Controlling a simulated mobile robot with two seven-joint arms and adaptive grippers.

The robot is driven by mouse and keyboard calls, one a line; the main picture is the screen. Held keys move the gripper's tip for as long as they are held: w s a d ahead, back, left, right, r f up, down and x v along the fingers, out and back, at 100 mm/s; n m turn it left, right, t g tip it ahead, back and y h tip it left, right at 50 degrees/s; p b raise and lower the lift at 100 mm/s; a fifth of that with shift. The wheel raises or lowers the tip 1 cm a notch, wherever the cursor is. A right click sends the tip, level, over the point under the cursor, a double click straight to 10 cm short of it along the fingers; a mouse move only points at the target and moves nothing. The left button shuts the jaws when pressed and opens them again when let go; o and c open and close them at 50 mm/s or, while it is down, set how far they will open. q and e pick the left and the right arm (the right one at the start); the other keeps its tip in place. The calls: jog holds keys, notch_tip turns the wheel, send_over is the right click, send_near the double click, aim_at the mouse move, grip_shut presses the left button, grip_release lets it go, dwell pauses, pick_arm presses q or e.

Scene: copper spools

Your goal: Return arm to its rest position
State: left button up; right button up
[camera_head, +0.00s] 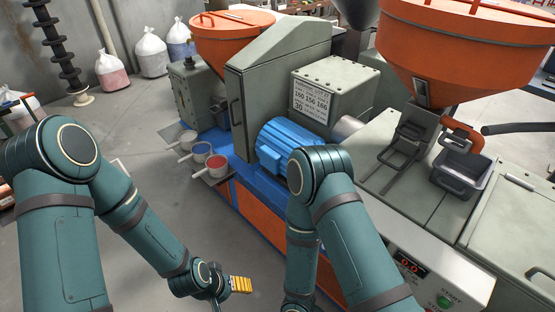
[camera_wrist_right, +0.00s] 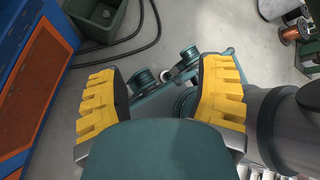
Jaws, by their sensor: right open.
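My left arm comes in from the left in the head view, bent at the elbow. Its gripper (camera_head: 240,285) shows as yellow ribbed padding at the bottom edge, over the grey floor. Its fingers are not clear enough to tell their spacing. My right arm (camera_head: 345,215) is bent in front of the blue motor, with its forearm running down out of the picture. The right gripper is outside the head view. In the right wrist view, the right gripper (camera_wrist_right: 165,72) has its two yellow fingers wide apart, with nothing between them but floor and teal parts of my base further below.
A grey-green machine (camera_head: 270,90) with orange hoppers and a blue motor (camera_head: 283,142) stands close ahead of my right arm. Small pots (camera_head: 216,165) sit at its left. A dark green bin (camera_wrist_right: 97,20), hoses and a copper spool (camera_wrist_right: 290,35) show in the wrist view.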

jog(key=w+a+m+t+y, duration=0.2)
jog(key=w+a+m+y, duration=0.3)
jog(key=a+m+y, duration=0.4)
jog(key=w+d+r+m+t+y, duration=0.1)
jog(key=w+d+r+m+t, duration=0.1)
jog(key=w+r+m+t, duration=0.2)
jog(key=w+m+t+b, duration=0.1)
jog(key=w+m+t, duration=0.2)
jog(key=w, duration=0.4)
jog(key=shift+w+d+m+y, duration=0.2)
jog(key=shift+w+m+y, duration=0.2)
jog(key=shift+m, duration=0.3)
jog(key=shift+s, duration=0.1)
dwell(1.0)
